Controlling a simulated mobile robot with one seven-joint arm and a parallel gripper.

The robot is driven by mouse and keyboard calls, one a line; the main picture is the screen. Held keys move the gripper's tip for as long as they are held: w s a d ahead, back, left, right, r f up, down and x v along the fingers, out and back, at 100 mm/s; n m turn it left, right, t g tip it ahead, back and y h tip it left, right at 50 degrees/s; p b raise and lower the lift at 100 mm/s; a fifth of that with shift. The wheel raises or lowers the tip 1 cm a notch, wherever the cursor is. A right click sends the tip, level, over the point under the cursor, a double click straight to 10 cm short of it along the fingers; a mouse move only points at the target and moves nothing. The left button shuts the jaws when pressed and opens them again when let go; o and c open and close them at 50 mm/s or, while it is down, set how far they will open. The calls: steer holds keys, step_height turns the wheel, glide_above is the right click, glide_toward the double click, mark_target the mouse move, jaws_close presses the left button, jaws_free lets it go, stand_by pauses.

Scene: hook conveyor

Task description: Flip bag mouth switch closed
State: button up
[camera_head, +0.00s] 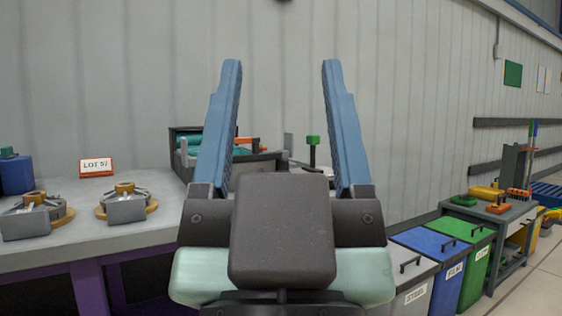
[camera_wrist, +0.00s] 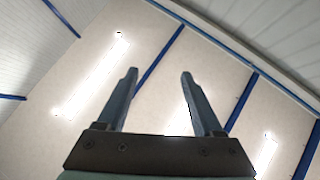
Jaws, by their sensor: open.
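My gripper (camera_head: 282,66) is raised in front of the body camera, fingers pointing up, wide apart and empty. Its two blue fingers also show in the wrist view (camera_wrist: 160,73), against the ceiling. Behind it, on the table, is a dark box-like unit (camera_head: 186,133) with teal and orange parts, partly hidden by the left finger. A green knob on a dark stem (camera_head: 313,140) stands between the fingers in the picture, farther back. I cannot tell which part is the bag mouth switch, or whether it is open or closed.
A grey table (camera_head: 80,190) at left holds two round fixtures (camera_head: 36,215) (camera_head: 127,200), a "LOT 57" sign (camera_head: 97,167) and a blue container (camera_head: 16,173). At right stand grey, blue (camera_head: 432,243) and green bins, then a workbench (camera_head: 505,215).

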steer(key=shift+r+p, duration=0.4)
steer(key=shift+r, duration=0.1)
steer(key=shift+c, duration=1.2)
step_height(320, 180, up, 8)
steer(key=p, duration=0.8)
steer(key=shift+r, duration=0.2)
jaws_close()
step_height(320, 180, up, 34)
steer(key=p, duration=3.4)
steer(key=shift+p, duration=0.3)
steer(key=shift+r, duration=0.1)
